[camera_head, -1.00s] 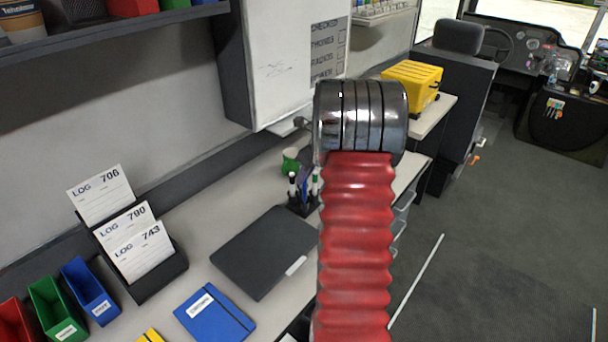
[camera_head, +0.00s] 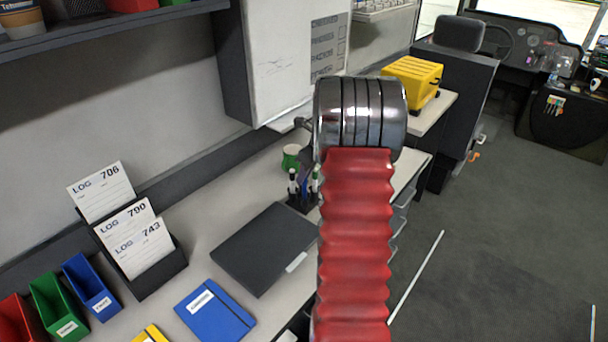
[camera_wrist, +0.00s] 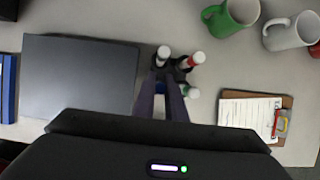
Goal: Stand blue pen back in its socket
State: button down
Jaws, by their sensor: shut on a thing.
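My gripper (camera_wrist: 162,92) shows in the wrist view as two dark purple fingers reaching down at the pen holder. It is shut on the blue pen (camera_wrist: 160,87), of which only a small blue bit shows between the fingers. The black pen holder (camera_wrist: 178,68) stands on the desk just beyond and beside the fingertips. It holds pens with white, red and green parts. In the head view, the pen holder (camera_head: 298,204) is partly hidden behind my red arm. The fingers hide the blue pen's lower end, so I cannot tell whether it is inside a socket.
A dark laptop (camera_wrist: 80,75) lies left of the holder. A green mug (camera_wrist: 230,16) and a white mug (camera_wrist: 292,32) stand beyond it. A clipboard (camera_wrist: 285,130) lies to the right. A wall cabinet (camera_head: 290,60) hangs above the desk. Bare desk surrounds the holder.

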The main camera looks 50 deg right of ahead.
jog(key=shift+f, duration=0.55)
jog(key=c, duration=1.7)
grip_release()
jog(key=shift+r, duration=0.1)
jog(key=v, duration=1.3)
jog(key=shift+s+r, duration=0.15)
jog(key=shift+r, duration=0.1)
